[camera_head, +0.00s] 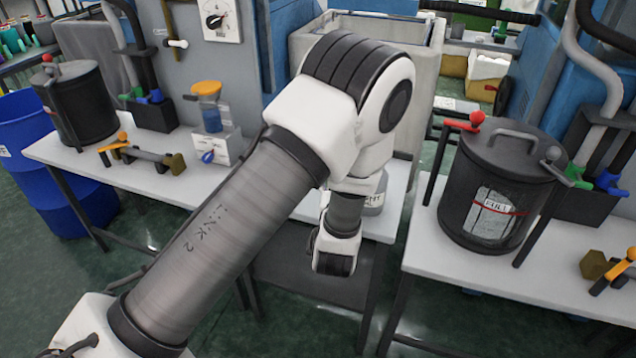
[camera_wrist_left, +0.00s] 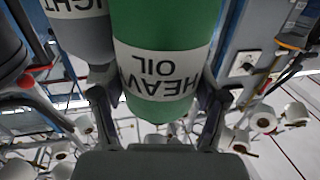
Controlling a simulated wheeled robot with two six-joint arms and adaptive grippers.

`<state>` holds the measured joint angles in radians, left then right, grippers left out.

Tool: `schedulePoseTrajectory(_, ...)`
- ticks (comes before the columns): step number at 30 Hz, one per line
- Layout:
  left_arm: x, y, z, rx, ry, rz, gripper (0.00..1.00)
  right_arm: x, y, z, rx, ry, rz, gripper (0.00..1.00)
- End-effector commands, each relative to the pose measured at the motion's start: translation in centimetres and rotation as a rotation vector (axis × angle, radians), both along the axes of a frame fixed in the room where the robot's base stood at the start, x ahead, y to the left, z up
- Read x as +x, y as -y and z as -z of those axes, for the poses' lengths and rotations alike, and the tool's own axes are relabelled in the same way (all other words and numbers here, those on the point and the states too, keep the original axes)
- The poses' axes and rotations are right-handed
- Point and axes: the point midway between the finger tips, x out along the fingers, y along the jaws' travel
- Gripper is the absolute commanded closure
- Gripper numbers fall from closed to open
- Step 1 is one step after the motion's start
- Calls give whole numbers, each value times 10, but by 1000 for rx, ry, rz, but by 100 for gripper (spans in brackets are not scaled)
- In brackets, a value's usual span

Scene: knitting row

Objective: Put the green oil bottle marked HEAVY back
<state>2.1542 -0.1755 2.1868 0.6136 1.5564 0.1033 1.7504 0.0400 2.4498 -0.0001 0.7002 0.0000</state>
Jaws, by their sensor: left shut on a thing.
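The green oil bottle (camera_wrist_left: 166,25) shows large in the left wrist view. Its white label reads HEAVY OIL and appears upside down there. My left gripper (camera_wrist_left: 157,105) is shut on it, with one finger on each side. A grey bottle (camera_wrist_left: 82,38) with a label ending in IGHT stands close beside it. In the head view, my left arm hides the green bottle and the gripper's fingers. Part of the grey bottle (camera_head: 374,209) shows behind the arm, at the white table. My right gripper is in neither view.
A black lidded canister marked FULL (camera_head: 495,207) stands on the right white table (camera_head: 436,262). Another black canister (camera_head: 74,104), a small orange-topped device (camera_head: 207,106) and a clamp-like tool (camera_head: 140,155) are on the left table. A dark gap separates the two tables.

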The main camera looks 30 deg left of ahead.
Motion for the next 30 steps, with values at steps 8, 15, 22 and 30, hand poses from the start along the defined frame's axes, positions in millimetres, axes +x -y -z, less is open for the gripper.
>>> schedulePoseTrajectory(8, 27, -66, 4, -6, 4, -8, 75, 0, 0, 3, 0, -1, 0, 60)
schedulePoseTrajectory(15, 40, -92, 20, 1, 0, 1, 75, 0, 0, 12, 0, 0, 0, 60)
schedulePoseTrajectory(22, 40, -91, 45, 2, 2, 2, 75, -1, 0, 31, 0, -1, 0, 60)
schedulePoseTrajectory(30, 40, -91, 47, 1, 0, 1, 75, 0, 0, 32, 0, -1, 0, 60)
